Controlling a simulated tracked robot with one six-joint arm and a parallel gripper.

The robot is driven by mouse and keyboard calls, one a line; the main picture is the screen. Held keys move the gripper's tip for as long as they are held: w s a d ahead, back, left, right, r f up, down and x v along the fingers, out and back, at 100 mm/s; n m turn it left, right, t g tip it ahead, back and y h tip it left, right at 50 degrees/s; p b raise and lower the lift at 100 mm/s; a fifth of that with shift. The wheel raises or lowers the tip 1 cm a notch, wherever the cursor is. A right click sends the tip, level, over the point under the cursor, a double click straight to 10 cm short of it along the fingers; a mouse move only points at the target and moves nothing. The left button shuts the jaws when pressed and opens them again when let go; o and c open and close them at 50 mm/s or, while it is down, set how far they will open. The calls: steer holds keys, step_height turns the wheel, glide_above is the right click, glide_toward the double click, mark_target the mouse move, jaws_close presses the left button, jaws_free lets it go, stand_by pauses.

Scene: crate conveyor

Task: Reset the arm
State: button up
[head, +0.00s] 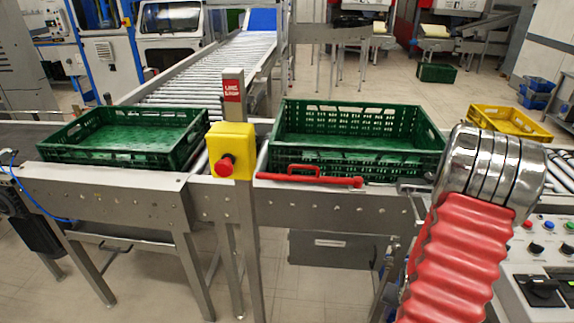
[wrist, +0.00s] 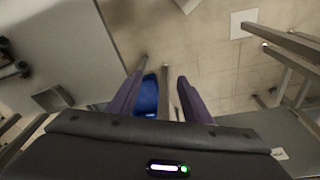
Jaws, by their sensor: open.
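My gripper (wrist: 162,72) shows in the wrist view with its two purple fingers spread apart. It points down, and no object is clamped between the fingers. A blue thing (wrist: 146,97) and a grey metal bar show in the gap, seemingly below them; the exact distance cannot be told. In the head view, part of my arm with red bellows and a shiny metal joint stands at the right, and the gripper itself is out of sight.
Two green crates, one at left (head: 191,158) and one at right (head: 436,160), sit on the conveyor. A control panel (head: 540,262) is at lower right; a yellow crate (head: 510,124) lies behind.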

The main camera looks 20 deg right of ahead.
steer(key=w+a+r+n+t+y, duration=0.1)
steer(key=a+r+n, duration=0.4)
steer(key=a+r, duration=1.2)
steer(key=w+a+r+n+t, duration=0.3)
steer(key=a+r+n, duration=0.2)
steer(key=a+r, duration=1.3)
step_height(320, 180, up, 3)
steer(key=shift+w+r+n+t+y, duration=0.1)
steer(key=shift+w+n+t+y, duration=0.1)
steer(key=shift+n+t+y, duration=0.15)
steer(key=shift+c, duration=0.3)
